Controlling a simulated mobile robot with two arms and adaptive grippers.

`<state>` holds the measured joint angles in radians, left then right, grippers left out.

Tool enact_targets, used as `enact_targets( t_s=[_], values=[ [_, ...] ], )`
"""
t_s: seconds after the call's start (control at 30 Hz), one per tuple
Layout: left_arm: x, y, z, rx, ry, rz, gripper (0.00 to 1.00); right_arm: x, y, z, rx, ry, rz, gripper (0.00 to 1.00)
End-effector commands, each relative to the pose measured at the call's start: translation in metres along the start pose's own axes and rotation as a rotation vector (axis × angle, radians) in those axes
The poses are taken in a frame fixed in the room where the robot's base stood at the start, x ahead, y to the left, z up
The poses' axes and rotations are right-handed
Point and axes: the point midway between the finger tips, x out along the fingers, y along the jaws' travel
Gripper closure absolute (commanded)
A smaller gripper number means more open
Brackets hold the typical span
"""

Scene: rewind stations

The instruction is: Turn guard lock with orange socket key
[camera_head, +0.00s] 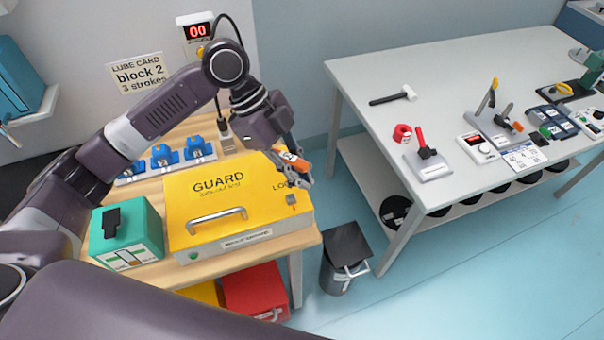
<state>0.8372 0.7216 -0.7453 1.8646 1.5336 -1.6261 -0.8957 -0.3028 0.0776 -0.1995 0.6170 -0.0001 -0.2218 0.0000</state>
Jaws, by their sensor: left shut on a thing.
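The yellow guard box (240,210) lies on the wooden table, with a grey handle on its front. Its lock (292,199) is a small grey piece at the right side, near the "LOCK" lettering. My left gripper (297,178) is shut on the orange socket key (292,158), over the back right corner of the guard, behind the lock in the picture. The fingers hide part of the key, and I cannot tell whether its lower end touches anything. My right gripper is not in view.
A teal box (127,236) stands left of the guard; blue blocks (161,156) sit behind it. A lidded bin (346,255) stands on the floor to the right. The white table (450,85) holds a hammer (393,96), a red-handled device (428,160) and other tools.

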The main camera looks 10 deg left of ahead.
Motion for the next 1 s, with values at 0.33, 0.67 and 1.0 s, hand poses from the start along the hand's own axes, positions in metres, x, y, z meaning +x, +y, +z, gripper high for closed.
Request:
enact_targets(
  t_s=[0.33, 0.67, 1.0],
  values=[
    [0.003, -0.010, 0.004, -0.309, -0.007, -0.186, 1.00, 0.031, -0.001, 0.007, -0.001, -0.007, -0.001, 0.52],
    [-0.008, -0.017, 0.003, -0.603, -0.017, -0.354, 1.00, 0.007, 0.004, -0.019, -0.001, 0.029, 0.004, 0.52],
    [0.017, -0.021, 0.021, -0.719, -0.020, -0.420, 1.00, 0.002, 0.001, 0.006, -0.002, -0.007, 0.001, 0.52]
  ],
)
